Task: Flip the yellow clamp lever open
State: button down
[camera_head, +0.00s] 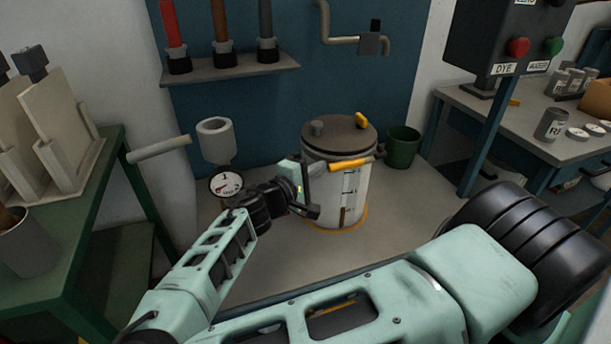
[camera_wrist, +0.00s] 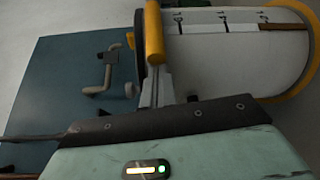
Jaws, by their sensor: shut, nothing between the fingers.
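The yellow clamp lever (camera_head: 350,163) lies across the front of the pot's rim, just under the dark lid (camera_head: 340,136). In the wrist view the yellow lever (camera_wrist: 154,35) stands upright at top centre, beside the pale wall of the pot (camera_wrist: 215,58). My gripper (camera_head: 313,170) is shut and empty, at the left front of the pot near the lever's left end. In the wrist view the narrow shut fingers (camera_wrist: 156,90) point toward the lever's lower end. I cannot tell whether they touch it.
The lid carries another yellow part (camera_head: 361,120) and a grey knob. A gauge (camera_head: 226,183) and a pale cylinder (camera_head: 215,140) stand left of the pot. A green bucket (camera_head: 402,148) is behind right. A green bench stands left, and a grey table (camera_head: 510,125) right.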

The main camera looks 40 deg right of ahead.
jog(key=shift+w+d, duration=0.15)
jog(key=shift+d, duration=0.45)
jog(key=shift+s+a+n+t, duration=0.15)
jog(key=shift+s+n+t, duration=0.2)
jog(key=shift+t, duration=0.25)
